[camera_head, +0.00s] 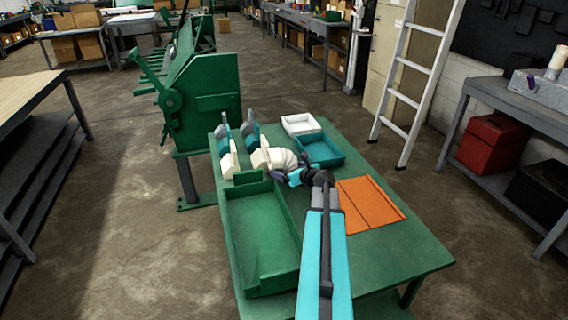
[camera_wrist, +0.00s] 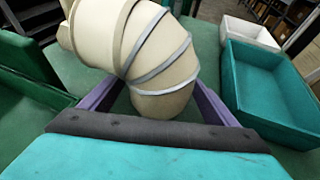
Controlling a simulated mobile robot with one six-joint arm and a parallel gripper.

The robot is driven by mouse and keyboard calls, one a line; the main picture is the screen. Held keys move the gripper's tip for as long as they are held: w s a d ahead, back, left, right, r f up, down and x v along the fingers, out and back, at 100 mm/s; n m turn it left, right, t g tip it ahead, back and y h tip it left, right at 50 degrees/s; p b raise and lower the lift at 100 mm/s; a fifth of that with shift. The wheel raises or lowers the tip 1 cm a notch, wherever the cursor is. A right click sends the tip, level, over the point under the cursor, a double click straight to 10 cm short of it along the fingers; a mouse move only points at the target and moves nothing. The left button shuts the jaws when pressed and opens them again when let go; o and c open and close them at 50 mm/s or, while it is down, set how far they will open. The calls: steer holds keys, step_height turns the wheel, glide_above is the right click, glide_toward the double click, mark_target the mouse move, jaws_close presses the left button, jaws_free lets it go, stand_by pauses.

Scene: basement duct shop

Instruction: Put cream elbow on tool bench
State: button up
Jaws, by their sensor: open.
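The cream elbow (camera_head: 282,158) lies on the green table (camera_head: 385,255), between the teal-and-cream pieces and the teal tray. In the wrist view the ribbed elbow (camera_wrist: 145,45) fills the upper middle, with grey bands around it. My gripper (camera_head: 283,173) is right at the elbow's near side. In the wrist view my open gripper (camera_wrist: 158,95) has one purple finger on each side of the elbow's near end. I cannot tell whether either finger touches it. Which bench is the tool bench is not clear; a grey bench (camera_head: 510,105) stands at the right.
On the green table are a green tray (camera_head: 240,280), a teal tray (camera_head: 335,160), a white tray (camera_head: 300,124), an orange sheet (camera_head: 368,203) and upright teal-and-cream pieces (camera_head: 228,158). A ladder (camera_head: 410,75) and red box (camera_head: 492,144) are at right. A green machine (camera_head: 205,100) stands behind left.

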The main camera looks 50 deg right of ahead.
mark_target(287, 161)
stand_by(0.5)
steer(key=c, duration=1.4)
steer(key=shift+o, duration=0.2)
steer(key=shift+r, duration=0.15)
steer(key=shift+r, duration=1.6)
steer(key=s+a, duration=0.1)
steer(key=s, duration=0.1)
steer(key=s+a, duration=0.1)
steer(key=s, duration=0.2)
steer(key=s+a+r+b, duration=0.1)
steer(key=s+a, duration=0.1)
steer(key=shift+s, duration=0.35)
steer(key=shift+s+a+r+p, duration=0.15)
steer(key=shift+s+a+p, duration=0.15)
steer(key=shift+s+p, duration=0.2)
steer(key=shift+s+a+r+p, duration=0.1)
steer(key=shift+s+a+p, duration=0.2)
steer(key=shift+s, duration=0.25)
steer(key=shift+w+d+p, duration=0.1)
steer(key=shift+d+p, duration=0.05)
steer(key=shift+p, duration=1)
